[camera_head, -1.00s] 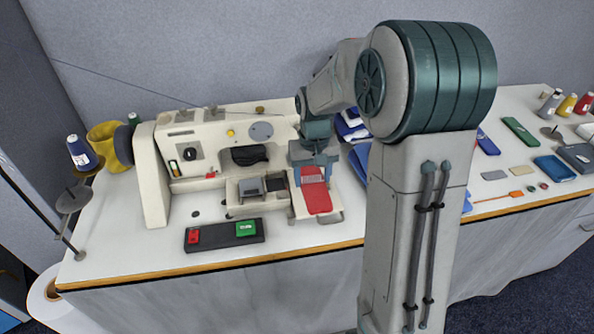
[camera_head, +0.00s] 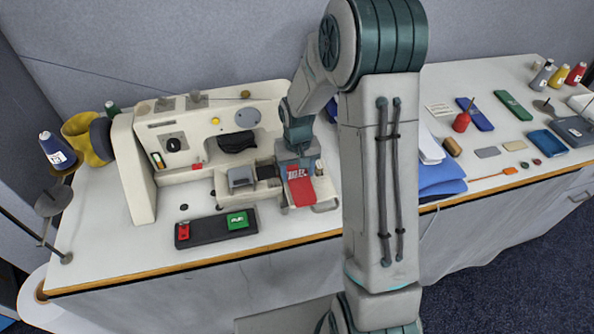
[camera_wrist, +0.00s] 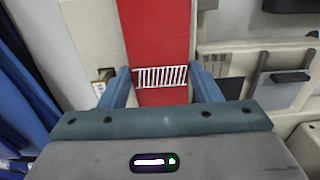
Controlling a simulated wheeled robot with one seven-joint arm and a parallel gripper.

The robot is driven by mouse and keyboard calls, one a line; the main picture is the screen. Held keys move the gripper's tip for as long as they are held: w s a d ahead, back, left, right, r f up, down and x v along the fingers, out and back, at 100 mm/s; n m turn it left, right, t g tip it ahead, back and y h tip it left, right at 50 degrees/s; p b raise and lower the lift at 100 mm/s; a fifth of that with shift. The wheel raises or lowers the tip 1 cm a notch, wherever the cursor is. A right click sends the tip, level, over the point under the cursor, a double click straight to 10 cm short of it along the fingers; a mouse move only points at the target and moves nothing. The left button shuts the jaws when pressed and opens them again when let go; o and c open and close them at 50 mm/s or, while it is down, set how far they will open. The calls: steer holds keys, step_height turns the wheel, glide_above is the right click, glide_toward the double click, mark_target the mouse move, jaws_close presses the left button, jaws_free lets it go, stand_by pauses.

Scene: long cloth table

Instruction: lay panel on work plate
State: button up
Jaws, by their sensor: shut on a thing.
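The red panel (camera_head: 300,190), with a white ladder-like mark, is at the right end of the sewing machine (camera_head: 225,145). It lies over the pale work plate (camera_head: 325,206), whose front edge shows beside and below it. I cannot tell whether the panel touches the plate. My gripper (camera_head: 297,166) is above the panel's far part, pointing down. In the wrist view my gripper (camera_wrist: 161,78) has its two blue fingers at the panel's side edges, and the red panel (camera_wrist: 158,40) runs between them, with the white mark there. The fingers are shut on it.
A black control box (camera_head: 215,229) with red and green buttons stands in front of the machine. My arm hides the table between the cloth and the machine.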

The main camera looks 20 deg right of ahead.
steer(key=shift+f, duration=0.25)
steer(key=shift+f, duration=0.2)
steer(key=o, duration=1)
steer(key=shift+r, duration=0.1)
steer(key=shift+r, duration=0.1)
